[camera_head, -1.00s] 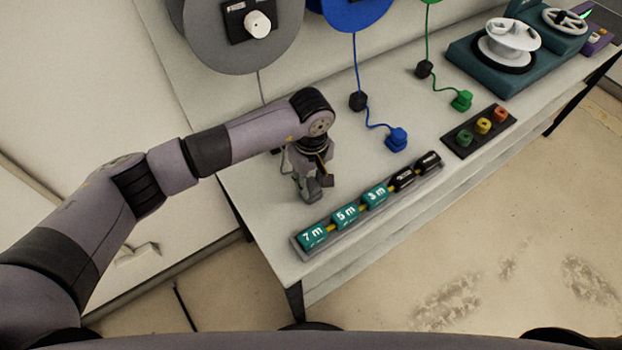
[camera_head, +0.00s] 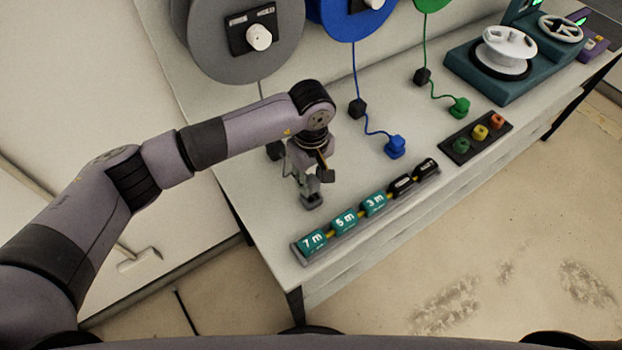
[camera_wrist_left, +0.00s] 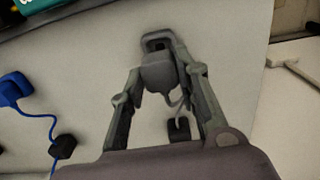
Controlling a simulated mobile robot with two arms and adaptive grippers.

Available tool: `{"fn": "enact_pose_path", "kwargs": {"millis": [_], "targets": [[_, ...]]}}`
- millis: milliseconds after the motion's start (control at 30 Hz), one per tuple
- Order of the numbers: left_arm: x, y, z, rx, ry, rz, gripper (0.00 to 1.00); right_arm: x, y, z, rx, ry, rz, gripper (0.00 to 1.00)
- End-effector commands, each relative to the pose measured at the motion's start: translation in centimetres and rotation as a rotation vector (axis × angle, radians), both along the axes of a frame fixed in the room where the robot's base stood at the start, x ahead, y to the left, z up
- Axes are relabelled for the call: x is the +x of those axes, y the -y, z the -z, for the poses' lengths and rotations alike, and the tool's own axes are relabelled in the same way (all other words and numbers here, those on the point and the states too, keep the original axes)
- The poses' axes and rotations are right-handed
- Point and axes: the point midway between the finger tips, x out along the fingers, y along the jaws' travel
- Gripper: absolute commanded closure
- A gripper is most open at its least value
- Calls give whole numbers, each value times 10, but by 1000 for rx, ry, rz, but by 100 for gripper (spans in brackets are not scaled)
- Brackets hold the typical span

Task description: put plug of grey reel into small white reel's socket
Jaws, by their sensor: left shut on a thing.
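My left gripper (camera_head: 311,195) is shut on the grey plug (camera_wrist_left: 158,74) low over the front left part of the bench. In the left wrist view, the gripper (camera_wrist_left: 157,50) has its fingers on both sides of the plug, and a thin grey cord runs back from it. I cannot tell if the plug touches the bench. The large grey reel (camera_head: 212,58) stands at the back left with a white knob. The small white reel (camera_head: 508,48) sits on a teal base at the far right. Its socket cannot be made out. My right gripper is out of view.
A strip of labelled blocks (camera_head: 344,219) lies right of the gripper along the front edge. A blue plug (camera_head: 395,147) and a green plug (camera_head: 459,107) lie on the bench with cords. A black tray (camera_head: 476,137) holds coloured buttons. The teal base (camera_head: 462,66) stands beyond.

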Motion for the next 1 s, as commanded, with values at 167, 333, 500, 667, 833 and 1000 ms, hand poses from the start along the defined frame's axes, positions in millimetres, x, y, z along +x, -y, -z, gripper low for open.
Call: {"fn": "enact_pose_path", "kwargs": {"millis": [167,333,500,667,833,1000], "targets": [[0,0,-16,1,0,0,91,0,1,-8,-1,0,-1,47],[0,0,-30,1,1,0,91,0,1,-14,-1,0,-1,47],[0,0,-44,0,1,0,91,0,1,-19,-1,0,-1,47],[0,0,-56,0,0,0,91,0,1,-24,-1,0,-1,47],[0,0,-70,1,1,0,91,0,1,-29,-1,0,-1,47],[0,0,-84,-1,1,0,91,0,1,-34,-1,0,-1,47]]}}
